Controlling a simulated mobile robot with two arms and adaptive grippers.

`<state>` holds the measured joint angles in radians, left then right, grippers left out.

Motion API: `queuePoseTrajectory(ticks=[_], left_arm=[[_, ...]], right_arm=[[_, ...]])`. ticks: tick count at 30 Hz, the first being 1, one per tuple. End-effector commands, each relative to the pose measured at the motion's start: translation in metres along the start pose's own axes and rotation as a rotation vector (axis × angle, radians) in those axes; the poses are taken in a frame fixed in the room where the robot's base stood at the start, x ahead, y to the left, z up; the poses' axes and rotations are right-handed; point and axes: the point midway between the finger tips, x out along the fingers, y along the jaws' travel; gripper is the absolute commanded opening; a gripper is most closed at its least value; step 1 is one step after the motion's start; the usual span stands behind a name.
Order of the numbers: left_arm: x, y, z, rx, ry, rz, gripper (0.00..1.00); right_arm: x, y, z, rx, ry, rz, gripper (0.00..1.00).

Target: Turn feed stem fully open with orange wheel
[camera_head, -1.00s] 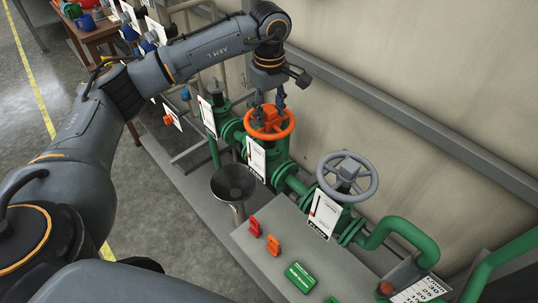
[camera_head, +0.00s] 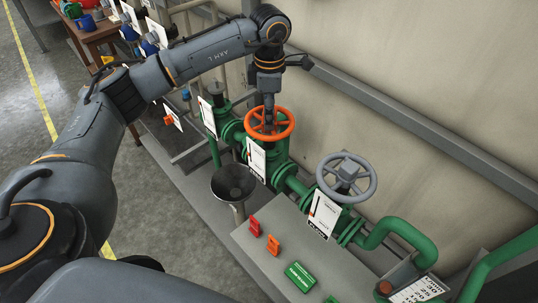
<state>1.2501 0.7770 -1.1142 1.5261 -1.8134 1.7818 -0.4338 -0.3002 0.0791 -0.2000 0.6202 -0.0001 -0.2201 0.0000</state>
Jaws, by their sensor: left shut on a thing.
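The orange wheel (camera_head: 284,133) lies roughly level on top of a green valve on the pipe line, in the middle of the head view. My left gripper (camera_head: 269,122) points straight down over the wheel's middle and is shut on it, seemingly at the hub. The fingers hide the hub, so the exact grip is hard to see. A white tag (camera_head: 256,158) hangs in front of this valve. My right gripper is not in view.
A grey handwheel (camera_head: 366,190) sits on the same green pipe to the right. A dark funnel (camera_head: 233,184) stands in front. Red and orange tags and a green box (camera_head: 300,277) lie on the grey bench. The wall is close behind.

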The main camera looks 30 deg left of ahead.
Motion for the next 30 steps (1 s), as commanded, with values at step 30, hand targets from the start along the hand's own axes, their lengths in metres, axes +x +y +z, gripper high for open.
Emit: queuePoseTrajectory(ticks=[30], left_arm=[[0.002, -0.001, 0.0, -1.12, 0.004, -0.003, 0.18]], right_arm=[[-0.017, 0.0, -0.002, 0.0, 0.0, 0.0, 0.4]])
